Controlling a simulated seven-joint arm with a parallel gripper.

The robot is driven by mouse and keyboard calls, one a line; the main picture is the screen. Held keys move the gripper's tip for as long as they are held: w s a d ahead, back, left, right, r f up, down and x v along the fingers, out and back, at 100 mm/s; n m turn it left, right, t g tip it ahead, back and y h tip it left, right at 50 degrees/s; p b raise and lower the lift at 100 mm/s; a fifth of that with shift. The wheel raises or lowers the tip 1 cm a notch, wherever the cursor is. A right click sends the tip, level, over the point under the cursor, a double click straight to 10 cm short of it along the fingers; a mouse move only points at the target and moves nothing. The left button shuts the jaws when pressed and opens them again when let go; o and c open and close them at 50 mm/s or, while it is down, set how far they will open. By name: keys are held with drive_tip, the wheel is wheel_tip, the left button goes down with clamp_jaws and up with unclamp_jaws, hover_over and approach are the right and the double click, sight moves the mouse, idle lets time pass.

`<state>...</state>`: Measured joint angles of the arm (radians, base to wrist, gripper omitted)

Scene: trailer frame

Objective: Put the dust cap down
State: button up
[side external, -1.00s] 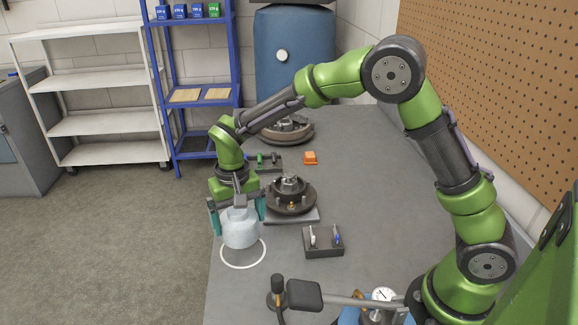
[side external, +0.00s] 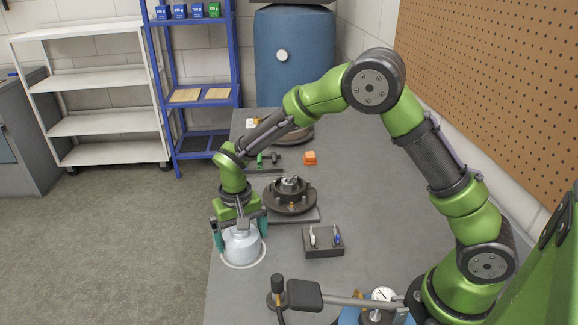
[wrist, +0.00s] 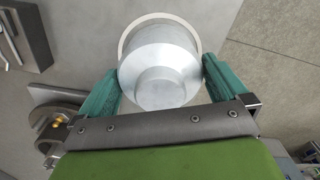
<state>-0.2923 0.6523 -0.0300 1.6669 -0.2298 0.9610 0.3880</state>
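The dust cap (side external: 242,248) is a silver, stepped round metal cap at the table's left edge, upright over a white ring (side external: 240,267) marked on the tabletop. My gripper (side external: 241,238) points down with its two teal fingers on either side of the cap, and appears shut on it. In the wrist view the cap (wrist: 160,70) fills the space between the fingertips (wrist: 161,66), and the ring (wrist: 160,17) shows around its far edge. The cap is at or just above the table; I cannot tell whether its underside touches.
A hub on a plate (side external: 290,196) stands close behind and right of the cap. A black holder with small tools (side external: 323,242) is to the right.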

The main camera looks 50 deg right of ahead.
wheel_tip(320, 180, up, 13)
drive_tip(key=s+d+r+t+y, duration=0.25)
drive_tip(key=s+d+r, duration=0.35)
drive_tip(key=s+r, duration=0.35)
drive_tip(key=s+d+t, duration=0.3)
drive_tip(key=s+t, duration=0.1)
drive_tip(key=s, duration=0.7)
drive_tip(key=shift+f+n+t, duration=0.3)
drive_tip(key=shift+t, duration=0.05)
drive_tip(key=shift+h, duration=0.25)
